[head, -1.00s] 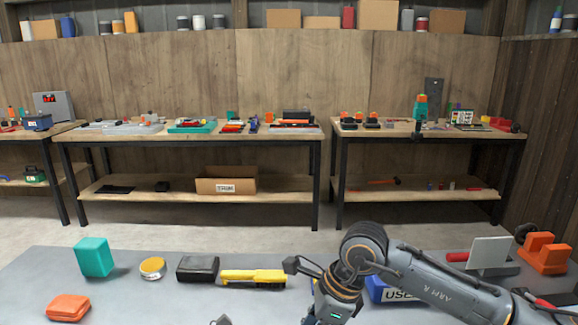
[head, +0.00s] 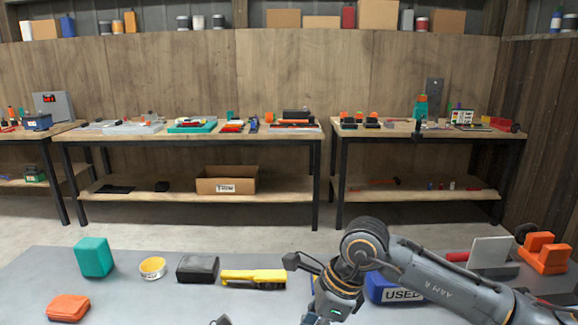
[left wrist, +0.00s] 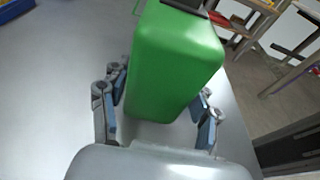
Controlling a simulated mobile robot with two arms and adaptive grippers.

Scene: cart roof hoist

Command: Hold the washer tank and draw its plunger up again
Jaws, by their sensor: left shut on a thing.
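The washer tank (left wrist: 172,62) is a green, rounded box in the left wrist view. My left gripper (left wrist: 160,112) is shut on it, with blue-padded fingers at both sides. A dark piece (left wrist: 187,5) sits at the tank's top, cut by the picture edge. I cannot make out the plunger. In the head view my right arm comes in from the right and bends down near the bottom middle.
On the grey table (head: 130,305) are a teal block (head: 94,257), an orange case (head: 68,308), a yellow tin (head: 152,268), a black box (head: 198,268) and a yellow tool (head: 252,278). A blue bin (head: 385,288) marked USED is partly behind my right arm.

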